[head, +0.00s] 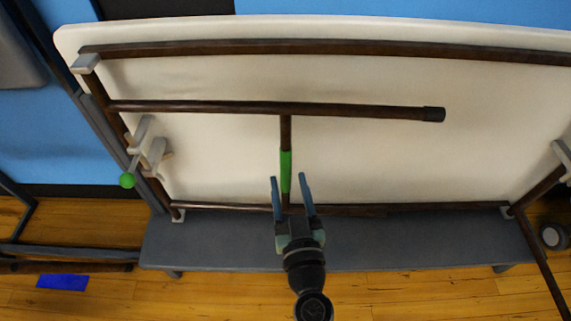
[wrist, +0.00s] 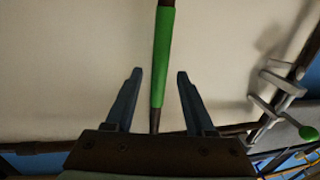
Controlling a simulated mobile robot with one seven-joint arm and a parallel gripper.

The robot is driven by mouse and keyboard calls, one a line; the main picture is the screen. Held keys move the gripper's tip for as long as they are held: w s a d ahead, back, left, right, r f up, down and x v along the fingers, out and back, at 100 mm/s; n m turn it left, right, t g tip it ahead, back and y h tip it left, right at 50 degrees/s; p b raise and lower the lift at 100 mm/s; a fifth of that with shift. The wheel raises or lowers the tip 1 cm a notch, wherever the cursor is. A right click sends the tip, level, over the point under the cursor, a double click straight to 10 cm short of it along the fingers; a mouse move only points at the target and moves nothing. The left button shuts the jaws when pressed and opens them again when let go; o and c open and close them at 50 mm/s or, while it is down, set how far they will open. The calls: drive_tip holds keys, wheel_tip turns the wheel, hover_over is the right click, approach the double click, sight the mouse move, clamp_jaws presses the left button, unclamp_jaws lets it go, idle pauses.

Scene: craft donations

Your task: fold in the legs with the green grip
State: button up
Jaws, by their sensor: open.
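A folding table (head: 370,165) stands on its edge, its pale underside facing me. Its leg frame is a brown T: a long crossbar (head: 270,107) with a dark end cap, and a stem carrying a green grip (head: 286,165). My gripper (head: 291,186) is open at the lower end of the green grip. In the wrist view, the green grip (wrist: 163,50) runs between the two open fingers (wrist: 160,72), with a gap on each side. The gap in depth between fingers and grip is hard to judge. A grey catch with a green ball knob (head: 127,180) is at the left edge.
The table rests on a low grey bench (head: 400,240). Another brown leg (head: 543,265) sticks out at the lower right, near a round grey object (head: 553,237). A blue strip (head: 62,282) lies on the wooden floor at left.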

sight(286, 173)
drive_tip(key=shift+w+a, duration=0.2)
drive_tip(key=shift+w, duration=0.95)
drive_tip(key=shift+w+a, duration=0.15)
drive_tip(key=shift+w, duration=1)
clamp_jaws()
